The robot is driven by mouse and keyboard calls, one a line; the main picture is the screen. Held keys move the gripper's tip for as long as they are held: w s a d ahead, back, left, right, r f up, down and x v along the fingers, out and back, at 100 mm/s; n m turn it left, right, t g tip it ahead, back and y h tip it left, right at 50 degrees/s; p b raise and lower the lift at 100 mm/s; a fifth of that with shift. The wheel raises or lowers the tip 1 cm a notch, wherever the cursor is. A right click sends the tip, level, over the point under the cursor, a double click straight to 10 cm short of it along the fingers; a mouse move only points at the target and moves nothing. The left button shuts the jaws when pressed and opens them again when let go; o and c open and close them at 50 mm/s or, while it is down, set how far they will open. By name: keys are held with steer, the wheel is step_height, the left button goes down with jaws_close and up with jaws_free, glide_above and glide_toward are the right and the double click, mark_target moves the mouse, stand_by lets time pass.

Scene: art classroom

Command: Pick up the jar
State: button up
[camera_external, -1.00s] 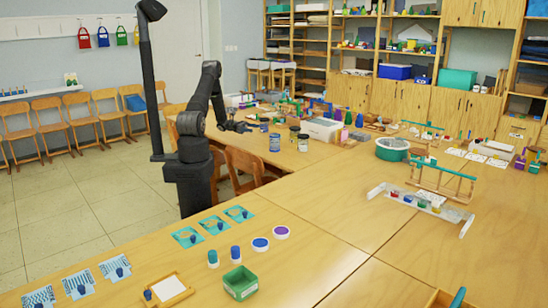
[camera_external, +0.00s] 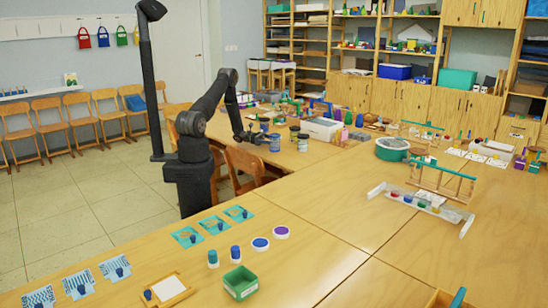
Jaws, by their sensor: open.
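Several small jars stand on the far table. A blue-grey jar (camera_external: 274,143) is nearest my gripper, and a dark-lidded jar (camera_external: 294,133) and another jar (camera_external: 303,143) stand to its right. I cannot tell which one the task means. My gripper (camera_external: 262,138) is low over the table, just left of the blue-grey jar, and holds nothing that I can see. It is open, though its fingers are small and dark here. I cannot tell whether it touches the jar.
A white box (camera_external: 321,128) stands right of the jars, with small colourful items around it. A wooden chair (camera_external: 246,168) is in front of the far table.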

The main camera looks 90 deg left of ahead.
mark_target(279, 142)
steer(key=x, duration=0.5)
steer(key=shift+w+d+f, duration=0.1)
steer(key=shift+w+d, duration=0.1)
steer(key=shift+d, duration=0.15)
steer(key=c, duration=1.1)
